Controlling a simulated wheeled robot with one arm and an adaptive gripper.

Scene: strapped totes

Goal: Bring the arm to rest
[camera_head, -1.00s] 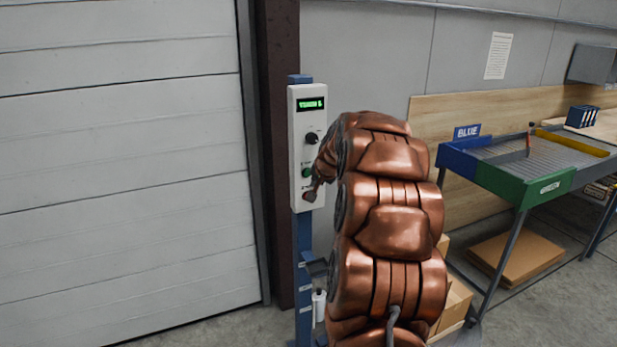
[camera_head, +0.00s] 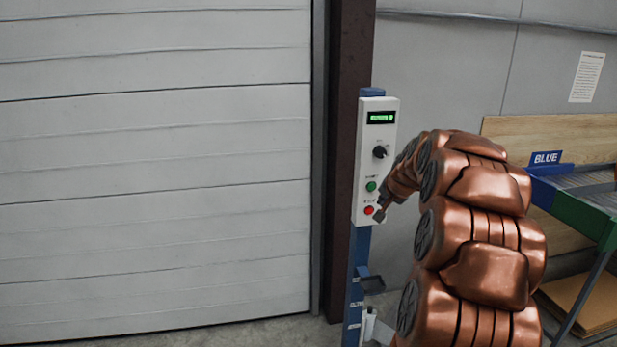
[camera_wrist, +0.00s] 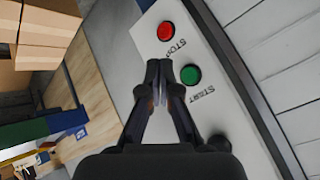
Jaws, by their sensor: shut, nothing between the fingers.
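My arm is raised in front of the control box (camera_head: 364,205), which stands on a blue post beside the door. My gripper (camera_head: 379,214) is close to the red button (camera_head: 369,210) in the head view; I cannot tell there whether it touches. In the wrist view my gripper (camera_wrist: 159,68) has its fingertips together with nothing between them. The tips appear beside the green START button (camera_wrist: 190,75) and below the red STOP button (camera_wrist: 165,31). The box also has a black knob (camera_head: 380,152) and a lit green display (camera_head: 381,118), too blurred to read surely.
A large pale shutter door (camera_head: 150,160) fills the left. A dark column (camera_head: 346,150) stands between it and the box. To the right is a sorting table with a BLUE sign (camera_head: 546,158). Cardboard boxes (camera_wrist: 45,35) show in the wrist view.

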